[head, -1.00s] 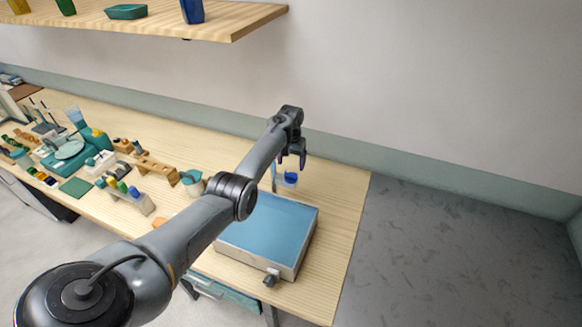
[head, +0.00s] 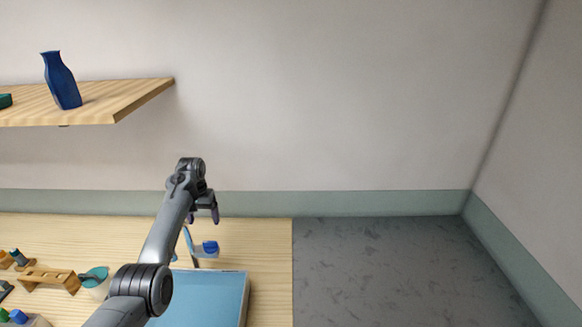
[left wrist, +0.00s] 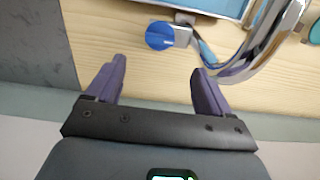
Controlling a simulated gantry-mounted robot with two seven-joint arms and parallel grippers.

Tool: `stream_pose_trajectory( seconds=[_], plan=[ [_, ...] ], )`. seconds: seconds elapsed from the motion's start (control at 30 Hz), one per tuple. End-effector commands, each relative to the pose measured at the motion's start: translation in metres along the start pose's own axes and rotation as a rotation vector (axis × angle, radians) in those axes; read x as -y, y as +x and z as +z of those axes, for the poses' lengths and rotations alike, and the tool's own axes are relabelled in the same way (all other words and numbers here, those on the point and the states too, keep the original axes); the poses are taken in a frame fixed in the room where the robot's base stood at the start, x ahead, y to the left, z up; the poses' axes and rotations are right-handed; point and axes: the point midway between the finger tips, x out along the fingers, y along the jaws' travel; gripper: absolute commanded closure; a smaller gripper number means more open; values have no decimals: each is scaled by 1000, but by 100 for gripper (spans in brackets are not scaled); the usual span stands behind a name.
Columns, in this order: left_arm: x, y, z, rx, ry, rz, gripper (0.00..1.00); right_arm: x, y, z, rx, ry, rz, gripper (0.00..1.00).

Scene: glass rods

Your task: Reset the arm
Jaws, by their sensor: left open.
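My left arm reaches from the bottom left over the table in the head view. Its gripper (head: 203,216) is above the back of the table, close to a small blue-knobbed item (head: 209,248). In the left wrist view the two purple fingers of my left gripper (left wrist: 160,72) are wide apart, with nothing between them. The round blue knob (left wrist: 159,36) shows beyond the fingers, beside a shiny curved metal piece (left wrist: 278,38). My right gripper is not in view.
A blue-topped flat box (head: 205,295) lies in front of the gripper. A wooden rack (head: 48,280) and a teal-topped cup (head: 95,278) stand further left. A wooden shelf (head: 120,105) with a blue vase (head: 61,80) hangs upper left. Bare floor (head: 390,265) is right of the table.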

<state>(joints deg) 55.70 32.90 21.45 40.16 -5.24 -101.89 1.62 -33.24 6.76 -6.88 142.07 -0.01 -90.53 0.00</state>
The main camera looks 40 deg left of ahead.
Motion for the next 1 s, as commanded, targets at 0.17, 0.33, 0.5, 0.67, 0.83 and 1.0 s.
stream_pose_trajectory(
  seconds=[0.17,0.33,0.5,0.67,0.83,1.0],
  plan=[
    [-4,9,4,-16,21,-42,19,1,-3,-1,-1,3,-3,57],
    [-18,33,20,-63,92,-141,19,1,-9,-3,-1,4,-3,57],
    [-53,72,65,-133,242,-251,19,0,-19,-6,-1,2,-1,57],
    [-96,106,134,-193,408,-285,19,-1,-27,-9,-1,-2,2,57],
    [-141,128,233,-239,576,-243,19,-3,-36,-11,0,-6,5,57],
    [-173,123,340,-271,701,-138,19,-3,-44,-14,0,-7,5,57]
  ],
)
